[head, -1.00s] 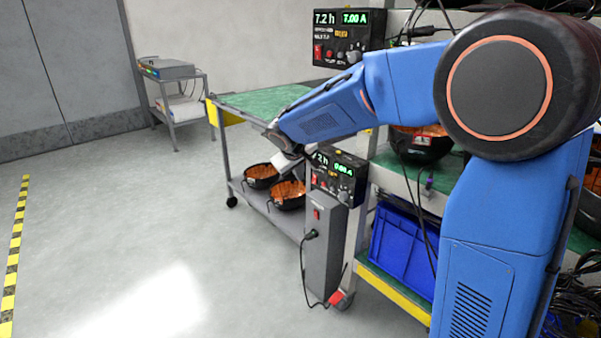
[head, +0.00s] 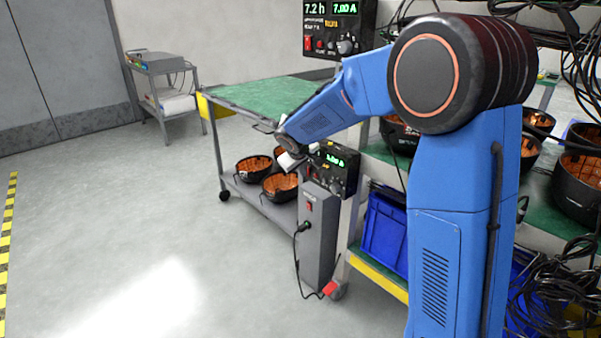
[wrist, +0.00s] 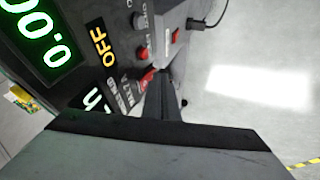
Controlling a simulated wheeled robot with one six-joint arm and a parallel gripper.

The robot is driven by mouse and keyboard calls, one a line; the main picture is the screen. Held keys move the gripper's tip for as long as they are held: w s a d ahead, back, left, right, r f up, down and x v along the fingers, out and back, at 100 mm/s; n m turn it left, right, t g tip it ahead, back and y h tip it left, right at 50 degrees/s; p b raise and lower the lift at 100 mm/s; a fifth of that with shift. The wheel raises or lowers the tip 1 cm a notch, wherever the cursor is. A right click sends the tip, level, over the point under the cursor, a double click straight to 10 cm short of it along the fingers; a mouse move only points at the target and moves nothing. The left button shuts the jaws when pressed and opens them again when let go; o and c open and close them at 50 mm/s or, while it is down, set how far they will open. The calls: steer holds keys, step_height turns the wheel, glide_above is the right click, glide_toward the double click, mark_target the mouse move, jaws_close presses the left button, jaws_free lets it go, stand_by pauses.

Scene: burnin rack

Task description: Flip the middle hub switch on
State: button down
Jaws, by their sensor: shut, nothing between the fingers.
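The middle hub (head: 347,186) is a black box on the rack post with a green display. In the wrist view its panel (wrist: 75,12) fills the upper left, with green digits and an orange "OFF" label (wrist: 100,42). A red rocker switch (wrist: 147,77) on the panel is partly hidden by my finger. My gripper (wrist: 165,92) is shut and empty, its dark tip close beside the rocker; I cannot tell whether they touch. In the head view my gripper (head: 297,158) is in front of the hub's left part and hides it.
Below the hub stands a grey box (head: 319,235) with its own red switch (head: 309,207) and a plugged cable. An upper hub (head: 338,28) hangs above. A green-topped cart (head: 270,93) with bowls (head: 281,185) stands behind. The floor at left is clear.

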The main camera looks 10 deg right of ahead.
steer(key=shift+d, duration=0.1)
steer(key=shift+d+f, duration=0.1)
steer(key=shift+w, duration=0.1)
steer(key=shift+r, duration=0.85)
